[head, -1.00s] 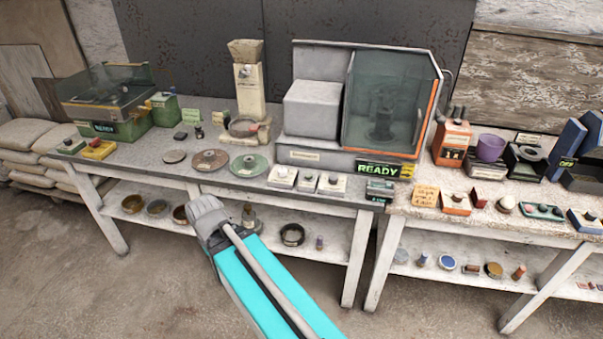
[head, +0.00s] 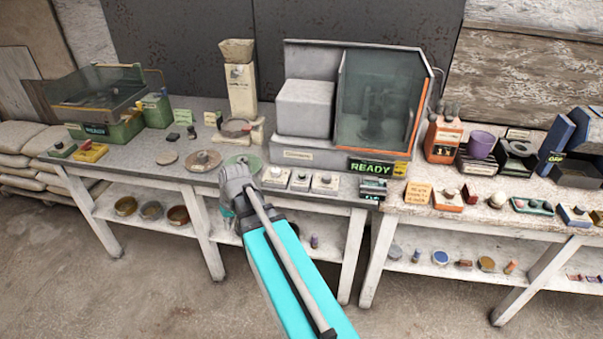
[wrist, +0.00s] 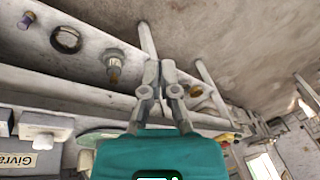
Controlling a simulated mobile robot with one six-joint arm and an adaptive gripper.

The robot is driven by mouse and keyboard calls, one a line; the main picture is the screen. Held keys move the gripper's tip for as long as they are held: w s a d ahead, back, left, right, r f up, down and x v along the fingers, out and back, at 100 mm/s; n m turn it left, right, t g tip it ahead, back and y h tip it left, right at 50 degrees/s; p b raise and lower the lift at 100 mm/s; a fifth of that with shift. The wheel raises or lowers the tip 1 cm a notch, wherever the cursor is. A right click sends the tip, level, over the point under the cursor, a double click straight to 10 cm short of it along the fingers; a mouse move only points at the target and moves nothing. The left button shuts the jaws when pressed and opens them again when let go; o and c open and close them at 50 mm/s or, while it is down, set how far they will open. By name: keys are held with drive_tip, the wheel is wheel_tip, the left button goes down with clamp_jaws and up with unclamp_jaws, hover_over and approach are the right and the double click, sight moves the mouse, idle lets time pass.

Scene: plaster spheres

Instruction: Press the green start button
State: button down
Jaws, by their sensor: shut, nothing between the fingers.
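A small green box (head: 62,150) with a knob on top sits at the left front of the grey table, beside a yellow box (head: 91,153). I cannot tell for sure that it carries the green start button. Three pale button boxes (head: 300,180) stand at the table's front edge, below the grey machine. My gripper (wrist: 160,72) is shut and empty. In the head view my arm hides its fingertips; its wrist is by the table's front edge, left of the pale boxes and far right of the green box.
The grey machine (head: 305,105) and the green machine (head: 104,128) both have READY displays. Discs (head: 203,160) lie on the grey table. The right table (head: 410,207) holds several button boxes. A lower shelf (head: 120,222) with bowls runs under the grey table.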

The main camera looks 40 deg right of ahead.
drive_tip(key=w+d+r+m+t+y+p, duration=0.15)
drive_tip(key=w+d, duration=0.25)
drive_tip(key=d, duration=0.4)
drive_tip(key=w+d+r+m+t+h, duration=0.1)
drive_tip(key=w+d+r+t, duration=0.15)
drive_tip(key=d, duration=0.65)
wheel_tip(320, 180, up, 4)
drive_tip(key=m+t+p, duration=0.1)
drive_tip(key=m+t, duration=0.1)
drive_tip(key=t, duration=0.1)
hover_over(303, 175)
drive_tip(key=shift+w+d, duration=0.1)
drive_tip(key=shift+w, duration=0.05)
drive_tip(key=shift+f, duration=0.1)
wheel_tip(303, 175, down, 9)
drive_tip(key=b, duration=0.8)
drive_tip(key=shift+r+b, duration=0.2)
drive_tip(key=shift+b, duration=0.1)
drive_tip(key=shift+f, duration=0.2)
drive_tip(key=shift+f+b, duration=0.25)
drive_tip(key=shift+b, duration=0.2)
